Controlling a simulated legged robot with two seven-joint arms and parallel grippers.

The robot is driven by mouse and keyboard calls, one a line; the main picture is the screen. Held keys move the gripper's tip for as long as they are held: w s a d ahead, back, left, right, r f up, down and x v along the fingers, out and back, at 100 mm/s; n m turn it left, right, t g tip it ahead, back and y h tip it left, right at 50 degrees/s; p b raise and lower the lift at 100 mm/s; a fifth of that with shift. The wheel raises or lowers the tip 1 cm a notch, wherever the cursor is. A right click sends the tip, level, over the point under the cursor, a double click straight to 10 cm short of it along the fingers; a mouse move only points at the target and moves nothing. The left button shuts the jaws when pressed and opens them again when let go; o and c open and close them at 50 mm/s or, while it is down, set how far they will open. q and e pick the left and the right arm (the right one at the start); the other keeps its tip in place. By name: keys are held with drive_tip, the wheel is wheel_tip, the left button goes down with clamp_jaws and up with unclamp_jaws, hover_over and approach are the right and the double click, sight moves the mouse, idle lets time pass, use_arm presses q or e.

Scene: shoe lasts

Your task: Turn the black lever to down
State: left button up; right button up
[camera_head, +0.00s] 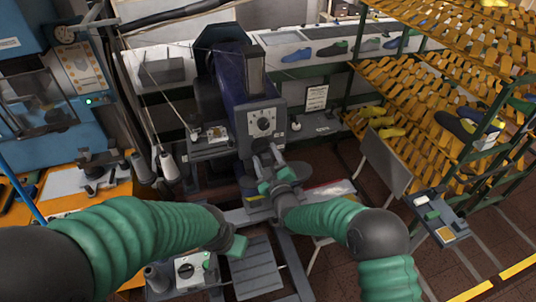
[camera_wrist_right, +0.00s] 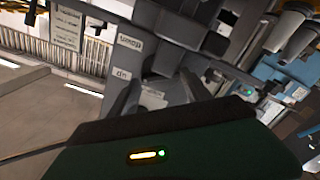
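The dark blue and grey machine (camera_head: 232,85) stands at the centre of the head view. The wrist view, turned upside down, shows its grey panel with a "down" label (camera_wrist_right: 130,42) and an "up" label (camera_wrist_right: 122,73). I cannot clearly pick out the black lever; it may be hidden by my right gripper or blend into the dark parts. My right gripper (camera_head: 268,154) is close to the machine's front, below the dial. Its two fingers (camera_wrist_right: 160,92) stand apart in the wrist view, with no object clearly held. My left gripper (camera_head: 238,246) is lower down, its fingers hidden.
A round dial (camera_head: 263,124) is on the machine's front. A grey control box (camera_head: 188,270) stands low, near my left gripper. Orange shoe racks (camera_head: 440,90) fill the right side. A blue machine (camera_head: 45,100) and an orange table (camera_head: 110,196) are on the left.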

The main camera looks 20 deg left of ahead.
drive_tip(key=shift+a+r, duration=0.25)
drive_tip(key=shift+r, duration=0.5)
drive_tip(key=c, duration=0.5)
clamp_jaws()
drive_tip(key=shift+d+f, duration=0.1)
drive_tip(key=shift+d, duration=0.05)
